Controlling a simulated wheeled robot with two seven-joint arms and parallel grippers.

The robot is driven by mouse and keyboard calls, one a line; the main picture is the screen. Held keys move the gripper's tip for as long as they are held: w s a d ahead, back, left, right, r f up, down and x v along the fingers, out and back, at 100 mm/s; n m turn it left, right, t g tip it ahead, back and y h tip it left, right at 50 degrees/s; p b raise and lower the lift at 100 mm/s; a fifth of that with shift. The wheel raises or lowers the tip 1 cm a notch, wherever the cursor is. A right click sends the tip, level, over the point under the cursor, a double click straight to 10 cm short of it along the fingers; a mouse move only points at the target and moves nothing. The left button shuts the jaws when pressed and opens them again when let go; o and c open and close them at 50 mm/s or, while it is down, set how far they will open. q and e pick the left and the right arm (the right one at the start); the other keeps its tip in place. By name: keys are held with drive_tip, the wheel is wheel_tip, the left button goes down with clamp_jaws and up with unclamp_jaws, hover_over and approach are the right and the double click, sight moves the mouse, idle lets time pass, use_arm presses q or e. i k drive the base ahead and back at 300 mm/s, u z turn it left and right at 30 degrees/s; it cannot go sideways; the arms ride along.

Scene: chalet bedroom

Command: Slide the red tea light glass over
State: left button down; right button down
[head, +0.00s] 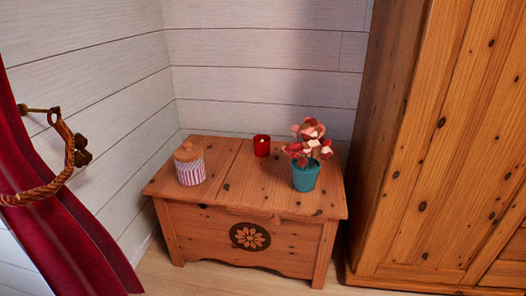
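The red tea light glass (262,146) stands upright near the back edge of a wooden chest, about the middle of its width. A small bright spot shows inside it. It stands apart from the potted plant to its right and the striped jar to its left. Neither of my grippers shows in the head view.
The wooden chest (240,208) bears a striped jar with a wooden lid (189,165) at left and a teal flower pot (305,178) at right. A tall wooden wardrobe (440,150) stands right, a red curtain (50,215) hangs left. The chest's front middle is clear.

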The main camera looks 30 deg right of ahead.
sight(261, 149)
drive_tip(key=z, duration=0.25)
drive_tip(key=i, duration=1.65)
drive_tip(key=u, duration=0.3)
